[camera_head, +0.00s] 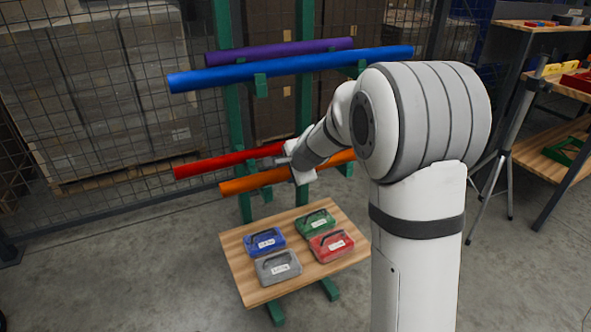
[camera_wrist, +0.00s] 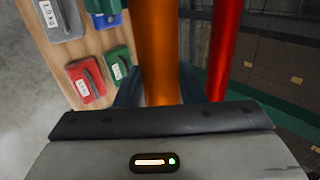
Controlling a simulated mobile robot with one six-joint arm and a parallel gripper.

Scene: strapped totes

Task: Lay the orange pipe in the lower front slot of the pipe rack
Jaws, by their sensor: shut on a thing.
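The orange pipe (camera_head: 245,182) lies nearly level at the lower front of the green pipe rack (camera_head: 235,125), beside and in front of the red pipe (camera_head: 215,162). My gripper (camera_head: 300,172) is shut on the orange pipe near its middle. In the wrist view the orange pipe (camera_wrist: 158,55) runs away from my gripper, with the red pipe (camera_wrist: 224,50) apart on its right. My wrist and arm hide the lower front slot and the pipe's right part. I cannot tell whether the pipe rests on the rack.
A blue pipe (camera_head: 290,67) and a purple pipe (camera_head: 280,51) lie on the upper rack arms. Below, a wooden shelf (camera_head: 248,283) holds blue, green, grey and red cases. A wire fence (camera_head: 95,100) stands behind; the floor at left is clear.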

